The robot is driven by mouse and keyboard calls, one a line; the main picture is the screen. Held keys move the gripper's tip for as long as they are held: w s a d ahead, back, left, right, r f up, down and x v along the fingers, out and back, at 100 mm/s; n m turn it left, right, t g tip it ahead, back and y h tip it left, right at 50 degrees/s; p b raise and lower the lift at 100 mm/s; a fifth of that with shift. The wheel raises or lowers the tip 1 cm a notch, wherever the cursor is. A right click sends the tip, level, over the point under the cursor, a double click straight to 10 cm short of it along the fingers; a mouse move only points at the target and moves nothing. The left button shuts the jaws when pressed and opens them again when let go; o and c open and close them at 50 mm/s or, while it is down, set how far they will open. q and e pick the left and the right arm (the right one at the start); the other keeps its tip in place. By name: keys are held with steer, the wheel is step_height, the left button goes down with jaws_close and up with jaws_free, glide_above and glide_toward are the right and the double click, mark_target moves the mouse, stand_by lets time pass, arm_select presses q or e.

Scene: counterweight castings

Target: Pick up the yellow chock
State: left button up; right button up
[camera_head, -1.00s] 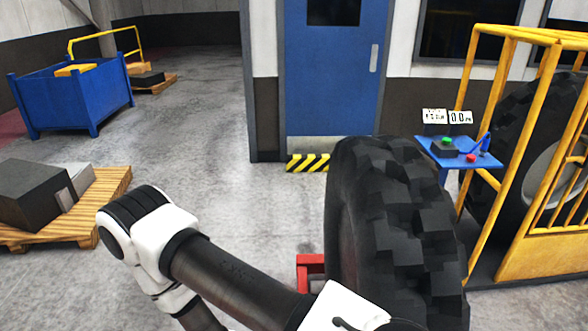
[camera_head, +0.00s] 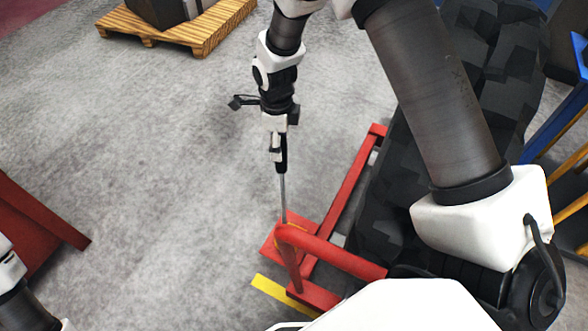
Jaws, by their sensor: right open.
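No clear chock shape shows. A flat yellow strip (camera_head: 284,295) lies on the floor beside the red frame; I cannot tell whether it is the chock or a floor marking. A small orange-yellow edge (camera_head: 291,238) shows at the bend of the red tube, mostly hidden. My right gripper (camera_head: 280,165) points down above the red frame, open and seen nearly edge-on. A thin grey rod-like part runs below it to the red tube; contact is unclear. Nothing is visibly held. Part of my left arm shows at the lower left, its gripper out of view.
A red floor frame (camera_head: 345,190) with a bent tube (camera_head: 335,252) stands beside a large black tyre (camera_head: 400,190). A wooden pallet (camera_head: 205,35) with a dark block is at the top left. A red structure (camera_head: 38,225) is at left. Grey floor between is clear.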

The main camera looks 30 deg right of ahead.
mark_target(283, 155)
steer(key=f, duration=0.4)
steer(key=shift+s+d+f+p, duration=0.25)
steer(key=shift+f+p, duration=0.1)
steer(key=shift+p, duration=0.05)
steer(key=shift+w+a, duration=0.1)
steer(key=shift+a, duration=0.05)
steer(key=c, duration=0.7)
jaws_close()
steer(key=shift+r, duration=0.1)
steer(key=shift+r, duration=0.1)
